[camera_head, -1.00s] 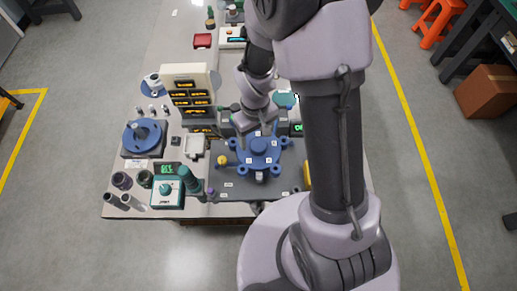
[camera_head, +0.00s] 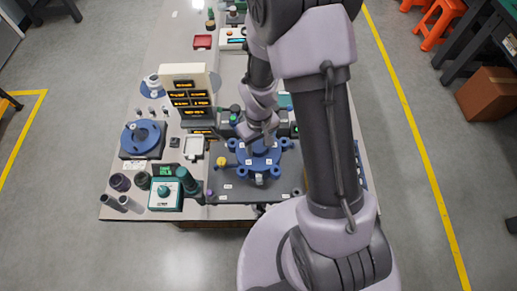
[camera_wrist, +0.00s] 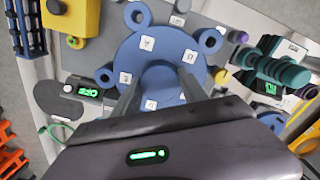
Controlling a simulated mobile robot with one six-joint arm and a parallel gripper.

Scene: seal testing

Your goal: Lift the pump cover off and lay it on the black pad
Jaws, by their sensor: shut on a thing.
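The pump cover, a round blue disc with lettered white labels, sits among blue lugs on the pump in the head view (camera_head: 258,157). In the wrist view the cover (camera_wrist: 135,55) fills the middle, below my fingers. My gripper (camera_wrist: 160,82) is shut on the cover's raised centre, which is partly hidden between the fingers. In the head view my gripper (camera_head: 258,138) is directly over the cover. I see no clear gap under the cover. I cannot tell which dark surface is the black pad.
A dark plate (camera_head: 230,188) lies under the pump. Left of it are a blue round part on a dark square base (camera_head: 128,152), a teal-topped box (camera_head: 165,194), and a display stack (camera_head: 187,82). A yellow block (camera_wrist: 75,17) is beside the cover in the wrist view.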

